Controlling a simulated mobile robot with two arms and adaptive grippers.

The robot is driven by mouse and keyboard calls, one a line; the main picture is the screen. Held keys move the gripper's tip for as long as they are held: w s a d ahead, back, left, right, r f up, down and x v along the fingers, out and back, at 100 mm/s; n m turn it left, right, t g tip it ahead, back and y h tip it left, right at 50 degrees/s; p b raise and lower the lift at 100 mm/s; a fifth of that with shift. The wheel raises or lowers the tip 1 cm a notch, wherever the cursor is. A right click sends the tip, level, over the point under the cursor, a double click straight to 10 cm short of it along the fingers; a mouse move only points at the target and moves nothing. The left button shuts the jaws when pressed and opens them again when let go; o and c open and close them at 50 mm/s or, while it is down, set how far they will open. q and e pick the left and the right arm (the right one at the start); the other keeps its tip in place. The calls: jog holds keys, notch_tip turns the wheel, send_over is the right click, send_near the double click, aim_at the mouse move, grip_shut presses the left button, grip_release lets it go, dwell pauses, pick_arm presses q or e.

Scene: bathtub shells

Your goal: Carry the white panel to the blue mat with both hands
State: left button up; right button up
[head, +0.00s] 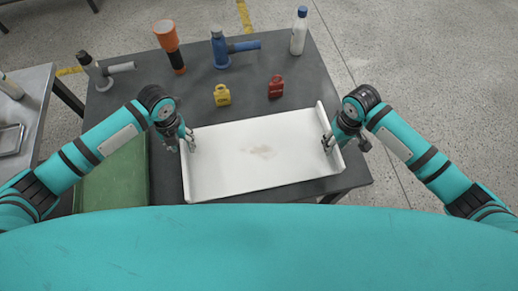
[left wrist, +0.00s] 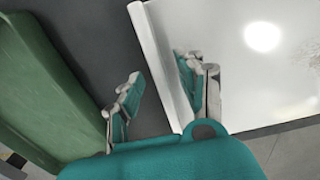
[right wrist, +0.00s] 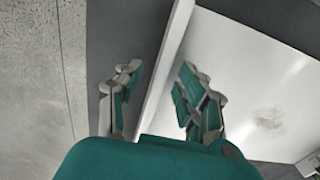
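The white panel (head: 230,170) lies on the dark table, with raised walls along its left and right ends and a faint brown stain in the middle. My left gripper (head: 187,141) is at its left wall; in the left wrist view the open fingers (left wrist: 160,85) stand on either side of the wall (left wrist: 163,62), with a gap visible. My right gripper (head: 332,142) is at the right wall; in the right wrist view its open fingers (right wrist: 158,88) also straddle the wall (right wrist: 166,68), apart from it. No blue mat is visible in any view.
A green flat-topped object (head: 112,178) lies left of the panel. Behind the panel are a yellow container (head: 222,95), a red container (head: 276,87), a blue tool (head: 222,50), an orange-headed item (head: 167,38) and a bottle (head: 299,31). A metal table (head: 30,112) stands at left.

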pick_arm(q)
jog(key=shift+f, duration=0.4)
pick_arm(e)
jog(key=shift+f, duration=0.4)
pick_arm(q)
grip_shut()
pick_arm(e)
grip_shut()
jog(key=shift+r, duration=0.1)
